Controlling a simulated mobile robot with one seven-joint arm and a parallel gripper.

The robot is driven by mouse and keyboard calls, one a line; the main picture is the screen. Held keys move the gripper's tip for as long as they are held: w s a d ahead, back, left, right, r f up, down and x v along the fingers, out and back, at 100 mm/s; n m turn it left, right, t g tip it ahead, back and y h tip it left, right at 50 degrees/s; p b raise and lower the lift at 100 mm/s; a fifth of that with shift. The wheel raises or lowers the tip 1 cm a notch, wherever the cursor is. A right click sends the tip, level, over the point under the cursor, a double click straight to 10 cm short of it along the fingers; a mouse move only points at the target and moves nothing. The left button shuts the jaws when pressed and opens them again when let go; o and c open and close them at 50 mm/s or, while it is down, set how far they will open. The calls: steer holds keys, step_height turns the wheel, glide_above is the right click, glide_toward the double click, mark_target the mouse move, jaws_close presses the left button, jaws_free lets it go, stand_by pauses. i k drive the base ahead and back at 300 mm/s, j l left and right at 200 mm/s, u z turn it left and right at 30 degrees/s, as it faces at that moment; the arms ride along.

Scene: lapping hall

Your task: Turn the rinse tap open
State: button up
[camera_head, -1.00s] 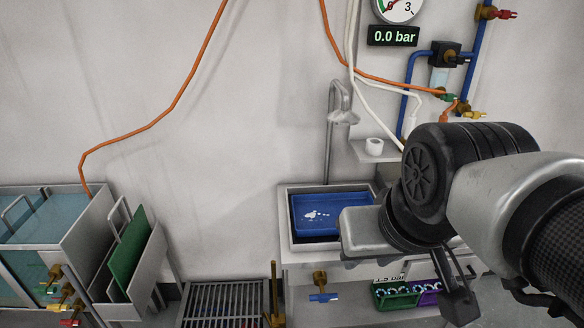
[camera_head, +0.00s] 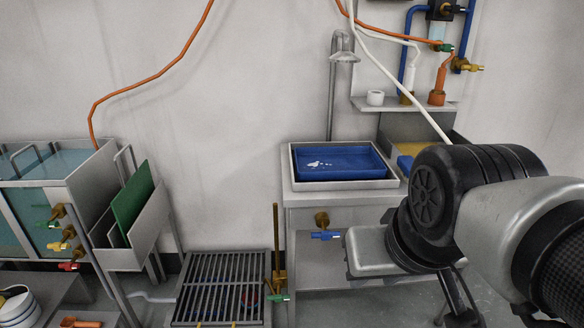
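A brass tap with a blue handle (camera_head: 325,236) sits on the front of the sink cabinet, below the basin with a blue tray (camera_head: 340,166). Its handle lies sideways. A shower head (camera_head: 343,57) on a bent pipe hangs above the basin. Which fitting is the rinse tap is not labelled in view. My gripper (camera_head: 458,300) is at the lower right, to the right of and lower than the blue-handled tap in the picture, apart from it. My arm hides most of the gripper, and its finger opening is not clear.
A floor grate (camera_head: 222,290) with an upright brass rod (camera_head: 276,245) and a green-handled valve (camera_head: 278,298) is left of the cabinet. Tanks (camera_head: 85,185) with several coloured taps stand far left. A shelf (camera_head: 420,104) with hose fittings is above my arm.

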mark_target(325, 235)
steer(key=z, duration=0.5)
steer(key=i+j+u, duration=0.45)
steer(key=i+j, duration=0.25)
steer(key=i, duration=0.15)
